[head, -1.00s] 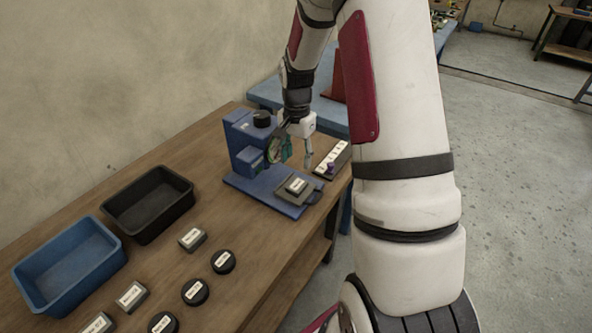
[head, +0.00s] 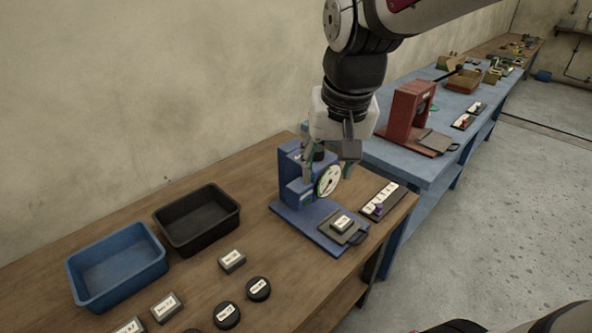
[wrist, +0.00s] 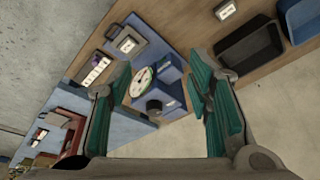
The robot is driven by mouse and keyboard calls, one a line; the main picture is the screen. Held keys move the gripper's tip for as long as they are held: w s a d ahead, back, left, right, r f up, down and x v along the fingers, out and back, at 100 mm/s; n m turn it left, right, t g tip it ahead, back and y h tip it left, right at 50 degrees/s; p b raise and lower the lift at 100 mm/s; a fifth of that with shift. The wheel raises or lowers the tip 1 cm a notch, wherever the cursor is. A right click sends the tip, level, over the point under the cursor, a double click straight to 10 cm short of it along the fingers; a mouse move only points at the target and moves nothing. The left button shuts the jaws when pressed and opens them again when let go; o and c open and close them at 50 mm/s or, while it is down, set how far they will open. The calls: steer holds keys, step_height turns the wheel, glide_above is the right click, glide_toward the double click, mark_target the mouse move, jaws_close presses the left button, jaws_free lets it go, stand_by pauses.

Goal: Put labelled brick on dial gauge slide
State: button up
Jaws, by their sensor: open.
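A blue dial gauge (head: 293,178) with a white round dial (head: 328,180) stands on the wooden bench. Its dark grey slide (head: 339,237) with a handle lies at the front of the blue base. A grey labelled brick (head: 342,223) sits on the slide; it also shows in the wrist view (wrist: 126,44). My gripper (head: 328,163) is above the gauge, behind the slide and apart from the brick. Its green-padded fingers are spread and empty in the wrist view (wrist: 167,78), with the gauge's black knob (wrist: 153,106) between them. The fingers partly hide the gauge's top.
Several labelled bricks (head: 232,261) and black discs (head: 258,289) lie at the bench front. A blue bin (head: 117,267) and a black bin (head: 197,220) stand left. A labelled strip (head: 383,200) lies right of the gauge. A blue table (head: 400,152) with a red device (head: 408,110) is beyond.

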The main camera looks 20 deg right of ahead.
steer(key=s+a+r+n+t, duration=0.1)
steer(key=s+a+n, duration=0.3)
steer(key=s, duration=0.6)
steer(key=shift+s+a+r+n+t+y, duration=0.25)
steer(key=shift+a+r+n+t+y, duration=0.05)
steer(key=shift+a+r+n+t, duration=0.1)
stand_by(0.3)
